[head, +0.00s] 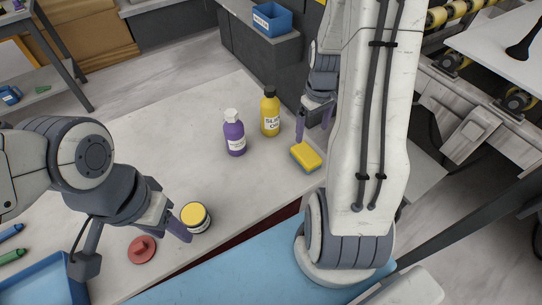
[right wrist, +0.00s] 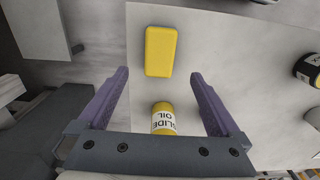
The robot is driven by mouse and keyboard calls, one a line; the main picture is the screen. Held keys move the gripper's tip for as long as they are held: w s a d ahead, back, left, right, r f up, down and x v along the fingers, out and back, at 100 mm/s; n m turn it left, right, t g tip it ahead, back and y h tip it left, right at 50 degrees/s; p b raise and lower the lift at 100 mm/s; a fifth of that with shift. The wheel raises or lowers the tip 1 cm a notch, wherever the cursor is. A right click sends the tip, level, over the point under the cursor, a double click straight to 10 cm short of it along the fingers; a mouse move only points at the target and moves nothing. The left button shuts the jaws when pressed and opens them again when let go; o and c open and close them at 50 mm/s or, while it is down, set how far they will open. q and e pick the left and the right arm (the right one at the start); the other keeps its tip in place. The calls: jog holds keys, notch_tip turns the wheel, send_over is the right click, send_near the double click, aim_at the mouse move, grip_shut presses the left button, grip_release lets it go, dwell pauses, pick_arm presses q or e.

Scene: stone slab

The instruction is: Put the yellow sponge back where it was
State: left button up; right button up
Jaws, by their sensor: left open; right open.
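The yellow sponge (head: 306,155) lies on the stone slab near its right edge, with a blue layer along its underside. It also shows in the right wrist view (right wrist: 160,52), just past the fingertips. My right gripper (head: 314,124) is open and empty behind the sponge, apart from it. In the right wrist view its two purple fingers (right wrist: 159,76) are spread wide. My left gripper (head: 176,226) is open beside a tin with a yellow lid (head: 195,217); its far finger is mostly hidden.
A yellow slide oil bottle (head: 270,113) and a purple bottle (head: 235,136) stand left of the sponge. A red knobbed piece (head: 142,249) and a blue tray (head: 38,287) are at the front left. The slab (head: 185,120) is bare behind the tin.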

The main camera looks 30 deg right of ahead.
jog(key=s+a+r+n, duration=0.15)
jog(key=a+r, duration=0.25)
jog(key=a, duration=0.7)
jog(key=s+a+r+n, duration=0.15)
jog(key=a+r, duration=0.25)
jog(key=a, duration=0.6)
jog(key=s+a+r+n+y, duration=0.1)
jog(key=s+a+r+n, duration=0.2)
jog(key=s+a, duration=0.7)
jog(key=s+r, duration=0.1)
jog(key=s, duration=0.1)
jog(key=shift+s, duration=0.4)
jog(key=shift+r+p, duration=0.65)
jog(key=shift+p, duration=0.05)
